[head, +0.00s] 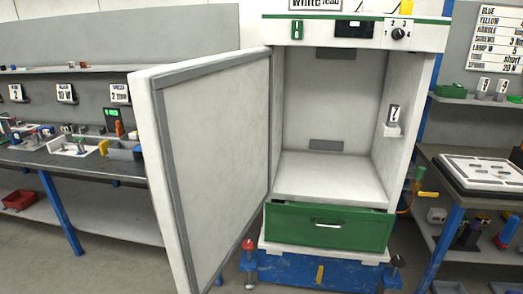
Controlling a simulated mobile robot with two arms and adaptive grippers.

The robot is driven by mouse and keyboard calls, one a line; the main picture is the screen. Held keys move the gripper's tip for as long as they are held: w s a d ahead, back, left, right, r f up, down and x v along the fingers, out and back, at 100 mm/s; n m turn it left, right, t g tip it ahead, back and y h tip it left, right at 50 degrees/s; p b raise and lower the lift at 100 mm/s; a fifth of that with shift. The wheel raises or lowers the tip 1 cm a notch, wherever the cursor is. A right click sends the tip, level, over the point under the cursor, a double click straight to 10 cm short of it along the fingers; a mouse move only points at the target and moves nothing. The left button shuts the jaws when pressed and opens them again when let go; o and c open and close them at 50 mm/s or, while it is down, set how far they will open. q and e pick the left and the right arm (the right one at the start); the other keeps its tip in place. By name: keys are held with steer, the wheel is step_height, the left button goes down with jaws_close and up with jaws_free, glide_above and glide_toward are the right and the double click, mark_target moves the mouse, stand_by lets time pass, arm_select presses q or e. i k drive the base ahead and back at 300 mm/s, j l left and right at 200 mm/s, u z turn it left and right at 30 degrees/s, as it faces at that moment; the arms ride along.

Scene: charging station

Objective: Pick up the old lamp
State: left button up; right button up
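I cannot make out the old lamp for sure. A small white fitting (391,130) sits on the right inner wall of the open white cabinet (416,75), below a dark tag with a white mark (393,114). I cannot tell whether it holds a lamp. The cabinet's floor (330,178) looks bare. The cabinet door (215,150) stands wide open to the left. Neither of my grippers is in view.
A green drawer (330,238) is shut below the cabinet, above a blue base (310,275). A workbench (80,163) with small parts runs along the left. A bench on the right carries a white tray (480,168). The open door hides part of the left side.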

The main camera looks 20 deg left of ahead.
mark_target(394, 111)
steer(key=i+j+z, duration=0.2)
steer(key=j, duration=0.9)
steer(key=i+j+z, duration=0.15)
steer(key=j, duration=0.95)
steer(key=j+z, duration=0.2)
steer(key=j, duration=0.9)
steer(key=l+z, duration=0.2)
steer(key=z, duration=0.3)
steer(key=i+l+u, duration=0.2)
steer(key=l+u, duration=0.15)
steer(key=l, duration=0.8)
steer(key=i+l+u, duration=0.1)
steer(key=l+u, duration=0.25)
steer(key=l, duration=0.8)
